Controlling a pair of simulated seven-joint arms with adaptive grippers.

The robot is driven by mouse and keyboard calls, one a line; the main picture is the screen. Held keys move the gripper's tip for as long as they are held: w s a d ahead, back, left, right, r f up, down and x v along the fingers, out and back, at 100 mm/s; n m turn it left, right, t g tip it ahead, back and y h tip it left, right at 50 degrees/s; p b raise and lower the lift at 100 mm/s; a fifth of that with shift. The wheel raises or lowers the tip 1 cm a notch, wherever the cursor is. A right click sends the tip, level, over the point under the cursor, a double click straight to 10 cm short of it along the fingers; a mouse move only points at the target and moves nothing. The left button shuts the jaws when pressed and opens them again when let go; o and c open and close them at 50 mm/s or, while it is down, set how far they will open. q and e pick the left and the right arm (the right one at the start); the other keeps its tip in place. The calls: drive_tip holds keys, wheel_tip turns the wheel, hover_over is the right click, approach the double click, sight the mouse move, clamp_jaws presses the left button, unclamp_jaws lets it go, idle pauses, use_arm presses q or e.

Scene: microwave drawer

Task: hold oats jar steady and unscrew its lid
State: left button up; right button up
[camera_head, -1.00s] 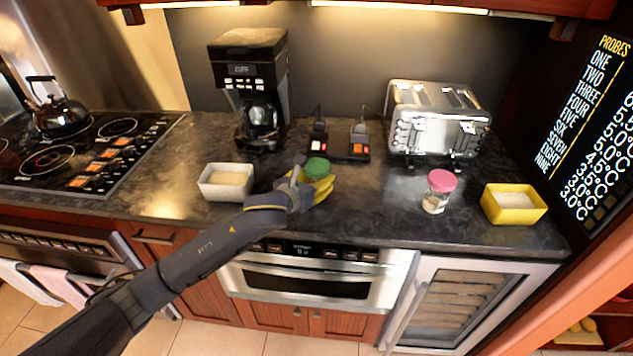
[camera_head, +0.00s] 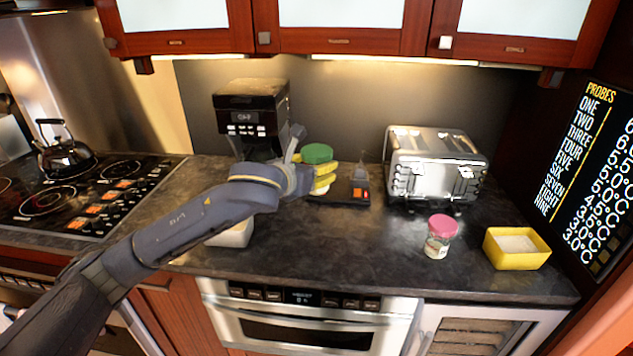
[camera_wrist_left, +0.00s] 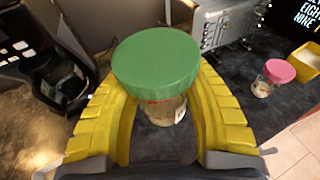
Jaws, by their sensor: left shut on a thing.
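A jar with a green lid (camera_head: 317,154) is held in my left gripper (camera_head: 322,178), whose yellow fingers are shut around its body. In the left wrist view the green lid (camera_wrist_left: 156,64) is on the jar, and the clear body (camera_wrist_left: 166,108) with pale contents shows below it between the fingers (camera_wrist_left: 158,125). The jar appears raised above the counter. A second jar with a pink lid (camera_head: 440,236) stands upright on the counter to the right, apart from the gripper; its lid is on. No label tells which jar holds oats. My right gripper is not in view.
A coffee maker (camera_head: 252,110) and a toaster (camera_head: 436,165) stand at the back, with a small black device (camera_head: 358,192) between them. A white container (camera_head: 232,235) is partly behind my left arm. A yellow container (camera_head: 516,249) stands at right. The middle front counter is clear.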

use_arm(q)
drive_tip(key=shift+r, duration=0.6)
drive_tip(key=o, duration=0.6)
drive_tip(key=shift+c, duration=0.2)
drive_tip(key=c, duration=0.9)
drive_tip(key=shift+a, duration=0.15)
drive_tip(key=shift+c, duration=0.2)
